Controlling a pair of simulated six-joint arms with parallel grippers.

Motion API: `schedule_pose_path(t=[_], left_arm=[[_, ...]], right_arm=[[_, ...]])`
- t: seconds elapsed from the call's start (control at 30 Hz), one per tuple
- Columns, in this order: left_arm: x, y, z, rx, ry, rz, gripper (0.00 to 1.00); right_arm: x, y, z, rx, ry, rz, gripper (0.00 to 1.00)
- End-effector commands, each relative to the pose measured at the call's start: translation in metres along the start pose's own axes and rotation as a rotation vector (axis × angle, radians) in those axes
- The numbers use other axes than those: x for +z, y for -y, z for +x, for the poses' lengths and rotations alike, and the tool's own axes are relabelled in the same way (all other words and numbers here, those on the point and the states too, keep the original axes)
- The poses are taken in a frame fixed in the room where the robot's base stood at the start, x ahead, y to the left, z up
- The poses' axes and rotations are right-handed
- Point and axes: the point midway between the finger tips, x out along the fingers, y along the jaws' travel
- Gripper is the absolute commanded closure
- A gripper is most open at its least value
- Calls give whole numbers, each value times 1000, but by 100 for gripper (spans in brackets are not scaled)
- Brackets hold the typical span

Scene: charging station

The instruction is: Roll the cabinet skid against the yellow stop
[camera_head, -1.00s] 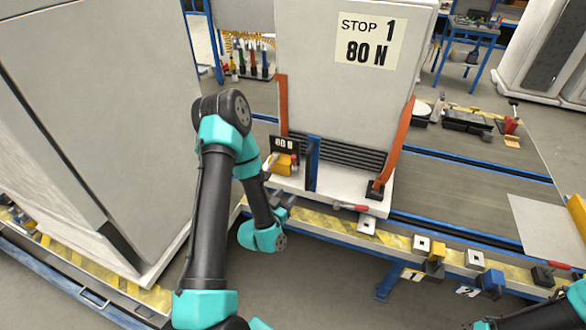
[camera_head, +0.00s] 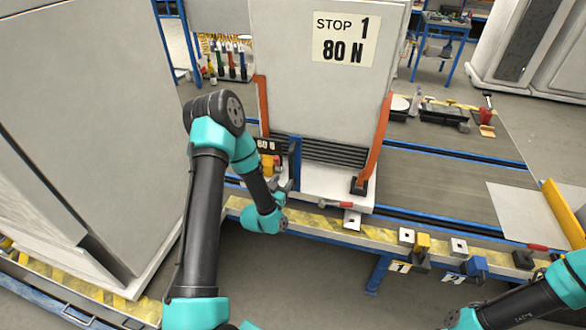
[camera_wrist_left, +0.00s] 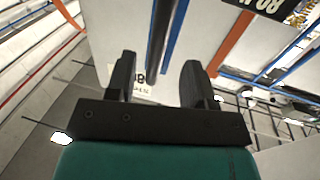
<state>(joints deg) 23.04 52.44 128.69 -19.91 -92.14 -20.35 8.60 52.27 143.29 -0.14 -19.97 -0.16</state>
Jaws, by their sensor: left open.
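The cabinet skid (camera_head: 325,188) is a pale base carrying a tall grey cabinet (camera_head: 275,60) marked "STOP 1 80 N". It has orange corner straps and a blue upright post (camera_head: 295,160). A yellow stop block (camera_head: 422,243) sits on the front rail by plate "1", right of the skid and apart from it. My left gripper (camera_head: 283,187) is open at the skid's left front, near the post. In the left wrist view its fingers (camera_wrist_left: 158,80) are spread, with a dark bar (camera_wrist_left: 160,45) beyond, between their directions. My right gripper is at the bottom edge, its fingers unclear.
A blue block (camera_head: 477,265) stands on the rail by plate "2". A yellow bar (camera_head: 563,213) edges a pale plate (camera_head: 520,212) at right. A large cabinet (camera_head: 90,110) fills the left. The deck (camera_head: 440,180) right of the skid looks clear.

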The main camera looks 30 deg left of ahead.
Motion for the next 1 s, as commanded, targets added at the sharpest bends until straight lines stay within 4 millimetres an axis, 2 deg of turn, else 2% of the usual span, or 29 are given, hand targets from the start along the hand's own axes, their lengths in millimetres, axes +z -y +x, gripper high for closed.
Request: schedule_pose_path(t=[0.3, 0.5, 0.63, 0.9, 1.0], left_arm=[[-1, 0, 55, 1, -3, 1, 52], [0, 0, 80, 0, 0, 0, 52], [0, 0, 87, 0, 0, 0, 52], [0, 0, 88, 0, 0, 0, 52], [0, 0, 88, 0, 0, 0, 59]], right_arm=[[0, 0, 0, 0, 0, 0, 57], [0, 0, 0, 0, 0, 0, 57], [0, 0, 0, 0, 0, 0, 57], [0, 0, 0, 0, 0, 0, 57], [0, 0, 0, 0, 0, 0, 57]])
